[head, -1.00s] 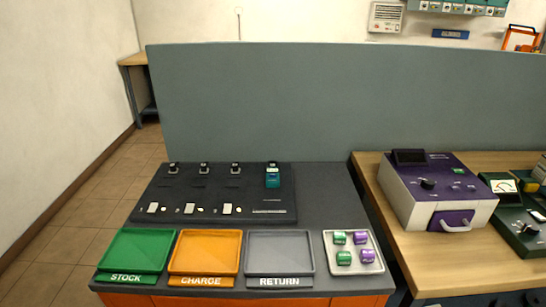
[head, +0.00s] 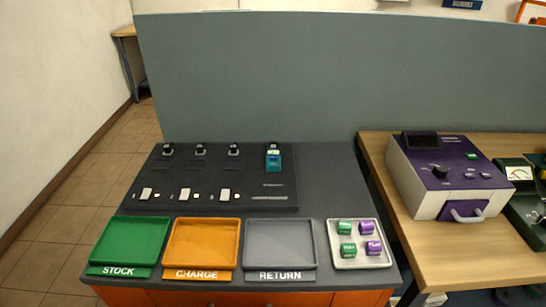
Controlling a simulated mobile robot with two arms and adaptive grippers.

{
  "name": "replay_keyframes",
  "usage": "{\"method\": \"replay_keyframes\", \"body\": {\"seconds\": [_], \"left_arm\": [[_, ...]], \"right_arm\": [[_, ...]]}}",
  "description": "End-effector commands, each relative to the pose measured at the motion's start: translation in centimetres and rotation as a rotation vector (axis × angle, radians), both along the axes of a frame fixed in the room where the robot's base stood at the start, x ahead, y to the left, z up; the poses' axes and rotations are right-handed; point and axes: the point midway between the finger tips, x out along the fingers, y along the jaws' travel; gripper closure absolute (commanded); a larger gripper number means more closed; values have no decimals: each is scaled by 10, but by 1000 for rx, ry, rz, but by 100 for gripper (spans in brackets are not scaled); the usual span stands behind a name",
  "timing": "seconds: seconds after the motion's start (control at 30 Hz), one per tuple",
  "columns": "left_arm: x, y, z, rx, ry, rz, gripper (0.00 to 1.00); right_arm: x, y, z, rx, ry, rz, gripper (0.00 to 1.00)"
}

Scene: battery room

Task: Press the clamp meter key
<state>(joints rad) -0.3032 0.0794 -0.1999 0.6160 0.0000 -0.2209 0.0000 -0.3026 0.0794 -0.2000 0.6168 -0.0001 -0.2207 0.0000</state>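No thing in view is plainly marked as a clamp meter, and I cannot make out a key that belongs to one. On the wooden bench at the right stands a purple and light grey instrument (head: 450,176) with a dark screen, a black knob and a small green button (head: 472,156). A dark green instrument (head: 520,190) with a dial is partly cut off at the right edge. Neither of my grippers is in view.
A dark console holds a black panel (head: 225,178) with several switches and one teal block (head: 273,160). In front lie a green tray (head: 130,240), an orange tray (head: 203,245), a grey tray (head: 281,245) and a white tray (head: 335,262) with green and purple blocks. A grey partition (head: 330,80) stands behind.

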Motion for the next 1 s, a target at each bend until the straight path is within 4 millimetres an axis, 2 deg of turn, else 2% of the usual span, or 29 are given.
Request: {"method": "replay_keyframes", "body": {"seconds": [0.03,0.3,0.37,1.0], "left_arm": [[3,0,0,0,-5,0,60],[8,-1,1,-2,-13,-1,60],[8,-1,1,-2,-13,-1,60],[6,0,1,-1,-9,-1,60]], "right_arm": [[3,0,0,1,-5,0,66],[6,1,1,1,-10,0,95],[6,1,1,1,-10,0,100],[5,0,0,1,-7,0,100]]}}
